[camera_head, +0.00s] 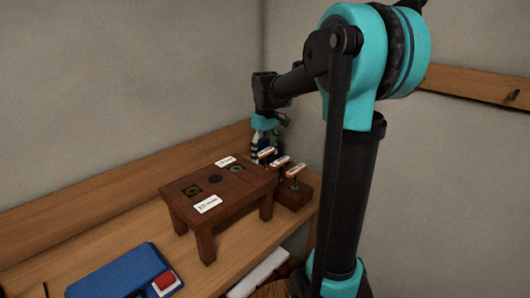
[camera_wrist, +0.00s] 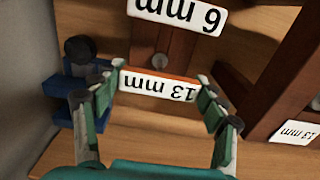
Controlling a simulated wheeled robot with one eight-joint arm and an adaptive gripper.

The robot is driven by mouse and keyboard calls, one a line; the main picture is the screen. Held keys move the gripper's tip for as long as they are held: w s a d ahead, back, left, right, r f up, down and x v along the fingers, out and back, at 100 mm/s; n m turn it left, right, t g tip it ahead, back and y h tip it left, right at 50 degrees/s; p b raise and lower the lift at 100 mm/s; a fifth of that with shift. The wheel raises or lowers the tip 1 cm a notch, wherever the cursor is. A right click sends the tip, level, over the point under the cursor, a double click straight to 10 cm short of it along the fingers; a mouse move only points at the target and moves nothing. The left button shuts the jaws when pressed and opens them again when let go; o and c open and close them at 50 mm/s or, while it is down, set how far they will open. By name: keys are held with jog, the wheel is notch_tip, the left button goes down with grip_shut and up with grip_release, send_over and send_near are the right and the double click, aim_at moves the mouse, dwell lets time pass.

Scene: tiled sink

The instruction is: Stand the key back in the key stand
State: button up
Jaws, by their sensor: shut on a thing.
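My gripper (camera_wrist: 162,76) is shut on the 13 mm key (camera_wrist: 158,86), whose white, orange-edged label lies between the fingertips in the wrist view. In the head view my gripper (camera_head: 265,141) is at the back end of the key stand (camera_head: 293,195), a dark wooden block right of a small wooden table. A 6 mm key (camera_wrist: 175,14) stands close by in the wrist view. In the head view, labelled key handles form a row over the stand, including a front key (camera_head: 295,170). The held key's lower end is hidden, so I cannot tell whether it is seated.
The small wooden table (camera_head: 225,194) has round sockets and white labels on top. A blue case (camera_head: 120,272) with a red piece lies at the front left on the wooden shelf. The wall is close behind the gripper.

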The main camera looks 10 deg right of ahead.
jog(key=shift+f, duration=0.4)
jog(key=o, duration=1.4)
jog(key=shift+c, duration=0.2)
notch_tip(320, 180, up, 12)
